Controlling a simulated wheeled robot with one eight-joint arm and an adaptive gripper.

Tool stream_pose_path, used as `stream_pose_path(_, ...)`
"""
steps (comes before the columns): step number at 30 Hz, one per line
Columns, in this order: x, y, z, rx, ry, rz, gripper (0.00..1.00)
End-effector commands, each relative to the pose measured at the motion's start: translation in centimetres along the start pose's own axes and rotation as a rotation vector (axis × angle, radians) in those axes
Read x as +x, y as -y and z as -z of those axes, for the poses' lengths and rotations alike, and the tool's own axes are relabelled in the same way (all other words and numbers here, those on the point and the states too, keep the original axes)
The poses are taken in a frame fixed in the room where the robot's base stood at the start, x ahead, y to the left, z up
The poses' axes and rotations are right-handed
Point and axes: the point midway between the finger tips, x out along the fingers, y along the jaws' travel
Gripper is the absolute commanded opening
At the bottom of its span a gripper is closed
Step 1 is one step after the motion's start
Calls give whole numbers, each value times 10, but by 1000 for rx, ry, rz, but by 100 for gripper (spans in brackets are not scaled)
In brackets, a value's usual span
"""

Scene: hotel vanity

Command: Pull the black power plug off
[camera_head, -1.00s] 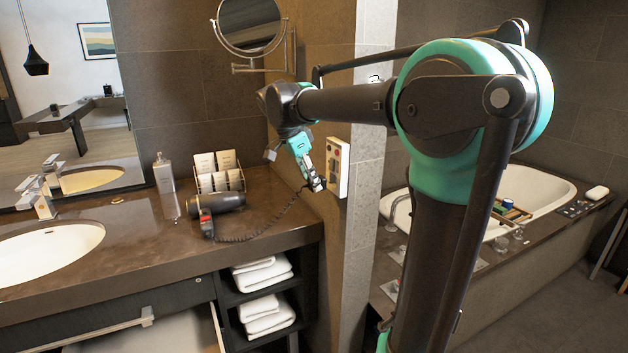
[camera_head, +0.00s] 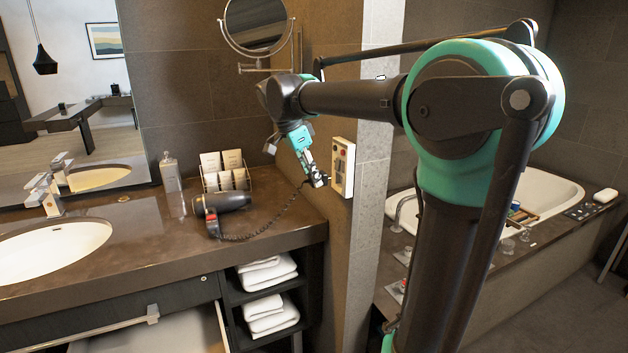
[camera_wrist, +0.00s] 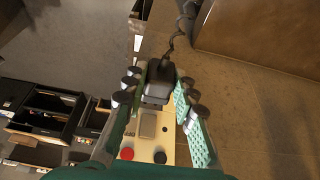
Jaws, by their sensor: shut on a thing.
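The black power plug (camera_wrist: 158,82) sits between the two fingers of my gripper (camera_wrist: 156,98) in the wrist view, and the fingers are shut on it. Its coiled cord (camera_wrist: 178,32) runs away at the top. In the head view my gripper (camera_head: 319,181) is just left of the cream wall panel (camera_head: 349,182), at its lower part. The panel (camera_wrist: 162,151) also shows below the plug in the wrist view, with a grey socket plate and red and black round parts. I cannot tell for sure whether the plug's prongs are clear of the panel.
The cord (camera_head: 270,229) runs to a black hair dryer (camera_head: 222,202) on the brown counter (camera_head: 150,243). An amenity rack (camera_head: 224,181), a bottle (camera_head: 171,172) and a round mirror (camera_head: 257,22) are nearby. The bathtub (camera_head: 540,195) lies right of the wall corner.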

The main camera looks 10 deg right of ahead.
Motion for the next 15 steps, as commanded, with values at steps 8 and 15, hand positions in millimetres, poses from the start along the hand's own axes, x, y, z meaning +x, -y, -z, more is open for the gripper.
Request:
stream_pose_path(8, -21, 0, 1, -1, 0, 0, 0)
stream_pose_path(15, -38, 0, 2, -1, 0, -1, 0)
